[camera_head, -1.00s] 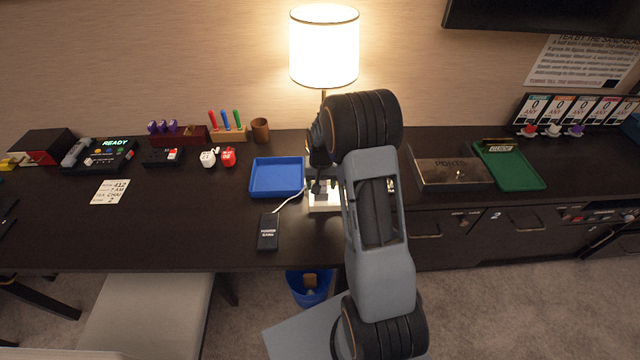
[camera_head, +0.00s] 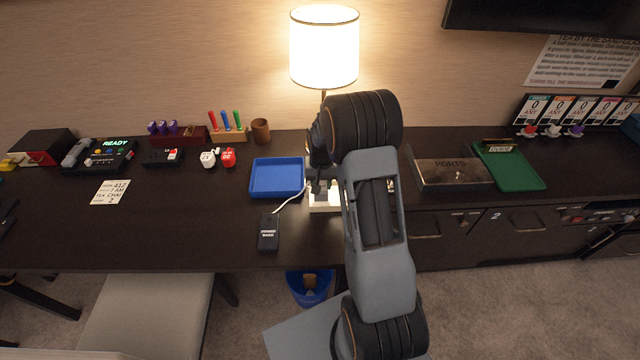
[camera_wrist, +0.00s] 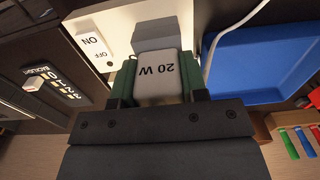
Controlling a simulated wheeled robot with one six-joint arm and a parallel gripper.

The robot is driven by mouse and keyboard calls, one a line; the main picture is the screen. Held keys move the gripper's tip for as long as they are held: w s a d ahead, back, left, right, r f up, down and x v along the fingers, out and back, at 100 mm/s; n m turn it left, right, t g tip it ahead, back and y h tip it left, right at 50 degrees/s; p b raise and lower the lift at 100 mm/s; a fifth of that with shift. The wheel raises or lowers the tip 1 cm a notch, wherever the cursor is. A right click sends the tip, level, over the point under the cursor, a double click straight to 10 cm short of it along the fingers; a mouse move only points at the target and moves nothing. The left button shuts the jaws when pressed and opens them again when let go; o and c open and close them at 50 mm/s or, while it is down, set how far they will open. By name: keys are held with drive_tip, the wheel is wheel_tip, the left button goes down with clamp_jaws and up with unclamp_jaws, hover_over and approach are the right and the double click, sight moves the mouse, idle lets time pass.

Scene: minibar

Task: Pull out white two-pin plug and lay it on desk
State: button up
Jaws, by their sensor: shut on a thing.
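A pale block marked "20 W" (camera_wrist: 160,82), which looks like the plug, sits between the green pads of my gripper (camera_wrist: 159,72) in the wrist view. My gripper is shut on it from both sides. Just beyond it is a grey block (camera_wrist: 158,34) above a white socket box (camera_wrist: 110,32) with an ON/OFF switch (camera_wrist: 96,46). I cannot see the pins or tell whether they are still in the socket. In the head view the white box (camera_head: 324,208) stands on the dark desk (camera_head: 190,225), with my gripper (camera_head: 322,185) over it and partly hiding it.
A white cable (camera_head: 290,202) runs to a black power bank (camera_head: 268,236) at front left. A blue tray (camera_head: 277,178) lies just left of the box. A lamp (camera_head: 324,50) stands behind. The desk is clear left of the power bank.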

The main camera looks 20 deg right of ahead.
drive_tip(key=shift+r, duration=0.2)
drive_tip(key=shift+r+p, duration=1.85)
drive_tip(key=shift+r, duration=0.95)
